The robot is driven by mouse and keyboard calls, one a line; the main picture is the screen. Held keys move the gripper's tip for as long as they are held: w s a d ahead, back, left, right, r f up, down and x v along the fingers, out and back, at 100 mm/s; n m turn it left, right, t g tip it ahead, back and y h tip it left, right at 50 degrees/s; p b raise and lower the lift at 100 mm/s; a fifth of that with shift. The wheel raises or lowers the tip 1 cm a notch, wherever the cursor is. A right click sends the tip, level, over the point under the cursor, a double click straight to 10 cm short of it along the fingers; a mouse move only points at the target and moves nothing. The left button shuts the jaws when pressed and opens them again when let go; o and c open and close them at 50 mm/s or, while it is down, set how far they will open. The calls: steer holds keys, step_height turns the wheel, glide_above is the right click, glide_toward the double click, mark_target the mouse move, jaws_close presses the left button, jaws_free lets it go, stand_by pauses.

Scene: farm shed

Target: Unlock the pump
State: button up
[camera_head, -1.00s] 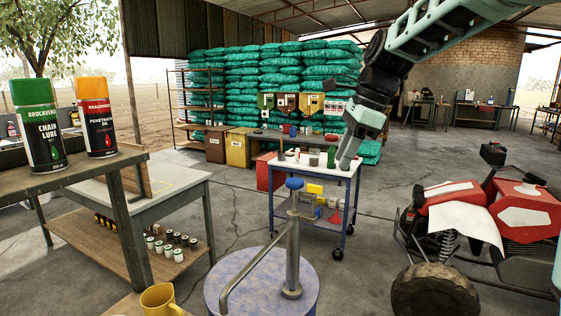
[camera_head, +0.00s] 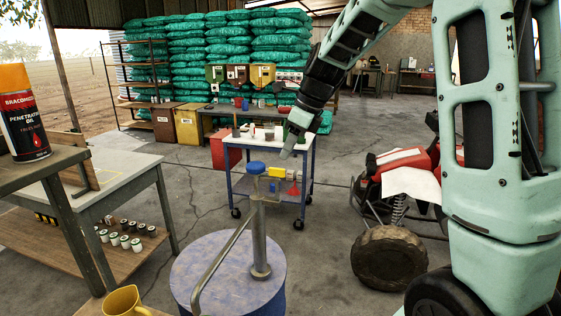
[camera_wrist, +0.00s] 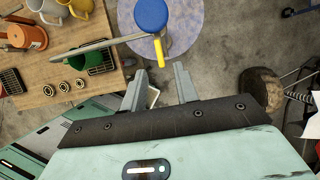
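The pump stands upright on a blue round drum (camera_head: 190,270) in the head view. It has a grey metal post (camera_head: 259,240), a long bent spout (camera_head: 222,262) and a blue cap (camera_head: 256,167). In the wrist view the blue cap (camera_wrist: 151,15) is at the top centre, with a yellow lever (camera_wrist: 160,50) sticking out below it. My gripper (camera_wrist: 160,72) is open and empty; its two fingers are apart, below the lever in the picture. In the head view my gripper (camera_head: 286,152) hangs above and right of the cap. I cannot tell the exact gap.
A workbench (camera_head: 125,172) stands at left, with a shelf of small cans. A yellow mug (camera_head: 124,301) is near the drum. A blue cart (camera_head: 308,160) stands behind the pump and a red-and-white quad bike (camera_head: 395,185) at right. Open concrete floor lies between.

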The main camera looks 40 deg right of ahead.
steer(key=x, duration=0.5)
steer(key=shift+w+a+f+p, duration=0.1)
steer(key=shift+w+f+p, duration=0.05)
steer(key=shift+f+p, duration=0.2)
jaws_close()
